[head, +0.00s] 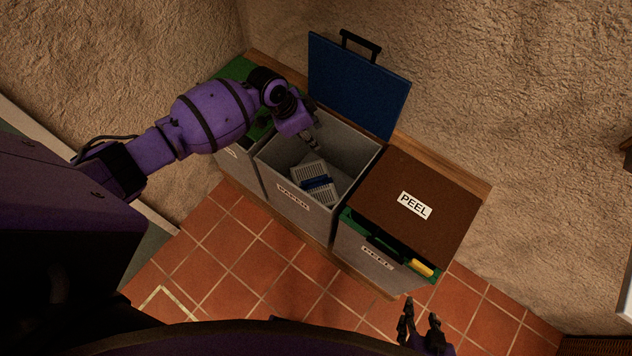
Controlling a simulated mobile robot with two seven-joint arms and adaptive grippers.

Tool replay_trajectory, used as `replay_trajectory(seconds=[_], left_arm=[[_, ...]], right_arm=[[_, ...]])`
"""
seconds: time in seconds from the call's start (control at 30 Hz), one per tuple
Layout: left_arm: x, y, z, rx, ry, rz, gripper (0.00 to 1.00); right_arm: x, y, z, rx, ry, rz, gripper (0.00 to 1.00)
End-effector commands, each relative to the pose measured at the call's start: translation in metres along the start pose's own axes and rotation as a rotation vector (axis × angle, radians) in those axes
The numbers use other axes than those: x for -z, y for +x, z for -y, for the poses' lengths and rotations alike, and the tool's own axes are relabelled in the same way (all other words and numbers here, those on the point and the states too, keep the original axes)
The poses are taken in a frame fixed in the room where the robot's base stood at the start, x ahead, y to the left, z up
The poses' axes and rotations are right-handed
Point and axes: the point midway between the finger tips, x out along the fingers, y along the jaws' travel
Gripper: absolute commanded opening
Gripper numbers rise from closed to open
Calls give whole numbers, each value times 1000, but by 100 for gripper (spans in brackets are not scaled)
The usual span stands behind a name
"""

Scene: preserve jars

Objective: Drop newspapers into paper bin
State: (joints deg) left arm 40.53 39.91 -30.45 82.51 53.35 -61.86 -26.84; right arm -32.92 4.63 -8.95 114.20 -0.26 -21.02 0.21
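The paper bin (282,168) is a grey box labelled PAPER, with its blue lid (358,87) standing open at the back. Inside lie printed newspapers (307,172) with a dark blue band across them; I cannot tell how many. My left gripper (317,147) points down into the bin's opening, near the back wall and just above the papers. Its fingers are small and dark, so whether they are open or shut is unclear. My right gripper (420,318) is at the bottom right, fingers apart and empty, over the floor and away from the bin.
A grey bin labelled PEEL, with a brown lid (425,190), stands right of the paper bin; something yellow (422,268) shows at its front edge. Another bin with a green lid (236,70) stands at the left, partly behind my arm. Rough walls stand close behind; tiled floor lies in front.

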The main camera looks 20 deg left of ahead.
Motion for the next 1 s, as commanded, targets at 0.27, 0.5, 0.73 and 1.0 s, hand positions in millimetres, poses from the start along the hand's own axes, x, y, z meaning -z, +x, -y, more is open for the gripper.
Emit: replay_trajectory(seconds=[0.27,0.5,0.73,1.0], left_arm=[[0,-61,1,4,3,0,36],[0,-97,1,3,1,-2,36],[0,-106,0,1,0,-1,36],[1,-106,0,2,0,-2,36]], right_arm=[[3,1,1,0,2,-5,40],[3,1,1,0,2,-6,40],[4,1,1,0,3,-7,40],[4,1,1,0,3,-7,40]])
